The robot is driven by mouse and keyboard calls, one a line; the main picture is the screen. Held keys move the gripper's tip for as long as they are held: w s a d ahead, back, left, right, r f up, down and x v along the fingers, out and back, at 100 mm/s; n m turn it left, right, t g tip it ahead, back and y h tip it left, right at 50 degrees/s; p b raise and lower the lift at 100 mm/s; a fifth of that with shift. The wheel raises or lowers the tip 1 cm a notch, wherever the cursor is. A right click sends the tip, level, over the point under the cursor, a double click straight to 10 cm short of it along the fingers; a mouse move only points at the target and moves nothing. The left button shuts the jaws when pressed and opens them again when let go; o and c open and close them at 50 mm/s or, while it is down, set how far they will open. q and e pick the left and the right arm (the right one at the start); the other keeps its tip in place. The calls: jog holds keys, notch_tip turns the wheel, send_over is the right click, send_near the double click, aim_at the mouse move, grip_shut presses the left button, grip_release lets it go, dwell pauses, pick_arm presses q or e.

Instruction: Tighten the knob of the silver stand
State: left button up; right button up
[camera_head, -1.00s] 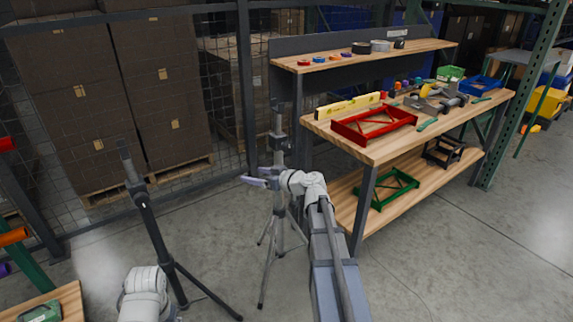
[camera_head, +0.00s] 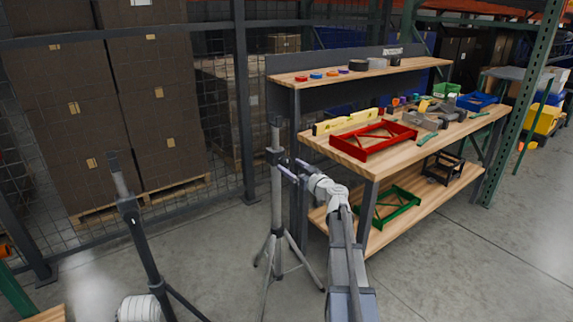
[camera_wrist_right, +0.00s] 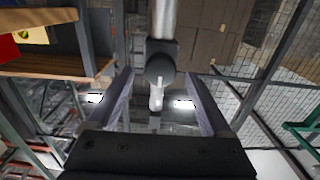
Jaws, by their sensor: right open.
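The silver stand (camera_head: 277,190) is upright on its tripod legs in the middle of the head view, left of the workbench. Its pole (camera_wrist_right: 164,18) fills the top centre of the right wrist view. A dark round knob (camera_wrist_right: 159,68) on its collar faces that camera. My right gripper (camera_head: 289,168) is at the stand's collar, at knob height. In the wrist view its two fingers are spread, one to each side of the knob, with gaps visible. Whether the fingertips reach past the knob is hard to tell.
A black stand (camera_head: 142,238) is at the left. The wooden workbench (camera_head: 345,157) stands close to the right of the silver stand, with a red frame (camera_head: 374,139) on top. A mesh fence (camera_head: 222,100) and stacked boxes (camera_head: 60,110) are behind. The floor at front right is clear.

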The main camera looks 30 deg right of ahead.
aim_at(287, 164)
jog(key=w, duration=0.3)
jog(key=shift+w+a, duration=0.15)
jog(key=shift+w, duration=0.05)
grip_shut()
dwell(0.5)
